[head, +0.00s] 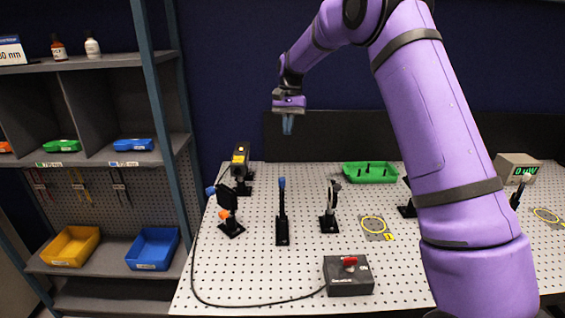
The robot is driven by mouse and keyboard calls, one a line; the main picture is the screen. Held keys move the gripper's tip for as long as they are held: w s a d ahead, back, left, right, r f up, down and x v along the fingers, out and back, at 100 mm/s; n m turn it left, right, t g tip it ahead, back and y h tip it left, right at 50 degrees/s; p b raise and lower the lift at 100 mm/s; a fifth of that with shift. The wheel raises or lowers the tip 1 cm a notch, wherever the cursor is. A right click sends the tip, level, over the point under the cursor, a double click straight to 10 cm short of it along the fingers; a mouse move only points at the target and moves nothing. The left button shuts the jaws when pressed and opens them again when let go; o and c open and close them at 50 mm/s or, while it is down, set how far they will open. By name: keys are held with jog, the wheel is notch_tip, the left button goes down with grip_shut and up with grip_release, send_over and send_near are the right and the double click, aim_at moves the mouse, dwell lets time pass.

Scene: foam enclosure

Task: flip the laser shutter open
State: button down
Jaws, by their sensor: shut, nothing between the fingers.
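My gripper (287,128) is in the air above the back of the perforated table, pointing down, with its fingers shut and empty. A dark upright lever with a blue tip (282,205) stands on a black base, below and apart from my gripper; it looks like the laser shutter, but I cannot be sure. A black device with a yellow label (240,160), probably the laser, stands behind it to the left.
A round optic on a post (329,208) stands right of the lever. A black box with a red switch (348,275) lies in front, its cable looping left. A green tray (370,172) and a meter (517,168) are at the back. Shelves (95,155) stand left.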

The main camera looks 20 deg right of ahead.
jog(key=s+a+f, duration=0.3)
jog(key=s+f, duration=0.3)
jog(key=f, duration=0.3)
jog(key=shift+s+a, duration=0.3)
jog(key=shift+s, duration=0.1)
jog(key=shift+f, duration=0.1)
jog(key=s, duration=0.1)
jog(key=s+a, duration=0.1)
jog(key=s, duration=0.3)
jog(key=shift+a, duration=0.3)
jog(key=shift+w, duration=0.1)
jog(key=v, duration=1.1)
